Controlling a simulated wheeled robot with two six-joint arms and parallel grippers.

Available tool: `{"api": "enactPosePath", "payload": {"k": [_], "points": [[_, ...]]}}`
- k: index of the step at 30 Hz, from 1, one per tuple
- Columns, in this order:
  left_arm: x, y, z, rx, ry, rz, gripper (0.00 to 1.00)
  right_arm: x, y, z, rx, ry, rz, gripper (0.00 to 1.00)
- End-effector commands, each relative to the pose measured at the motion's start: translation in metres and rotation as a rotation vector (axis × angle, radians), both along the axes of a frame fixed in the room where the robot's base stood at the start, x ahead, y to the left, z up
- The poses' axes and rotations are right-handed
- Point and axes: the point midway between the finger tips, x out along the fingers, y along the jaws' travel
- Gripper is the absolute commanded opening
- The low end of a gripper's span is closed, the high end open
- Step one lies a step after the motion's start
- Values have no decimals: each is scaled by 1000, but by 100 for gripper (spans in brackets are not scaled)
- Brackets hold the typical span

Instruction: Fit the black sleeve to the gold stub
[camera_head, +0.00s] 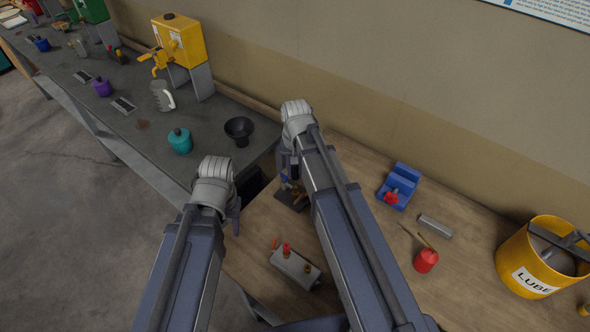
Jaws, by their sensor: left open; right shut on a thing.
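A dark base (288,200) stands near the wooden bench's back left edge. A small gold part (299,193), perhaps the gold stub, shows on it, partly behind my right arm, with a bit of blue beside it. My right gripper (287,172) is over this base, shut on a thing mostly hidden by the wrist. I cannot make out the black sleeve, nor whether it is the held thing. My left gripper (236,215) is open, at the left edge of the wooden bench, apart from the base.
To the right are a blue holder (398,187), a grey bar (435,227), a red oil can (426,261) and a yellow LUBE bucket (535,265). A black funnel (239,130) stands on the dark bench.

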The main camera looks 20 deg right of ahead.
Motion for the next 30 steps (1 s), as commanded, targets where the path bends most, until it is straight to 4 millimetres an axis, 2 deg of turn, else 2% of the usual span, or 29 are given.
{"api": "enactPosePath", "payload": {"k": [1, 12, 30], "points": [[0, 0, -10, 0, 0, 0, 50, 0, 0, -10, 0, 0, 0, 0], [0, 0, -41, 0, 0, 0, 50, 0, 0, -41, 0, 0, 0, 0], [0, 0, -45, 0, 0, 1, 50, 0, 0, -45, 0, 0, 0, 0]]}}
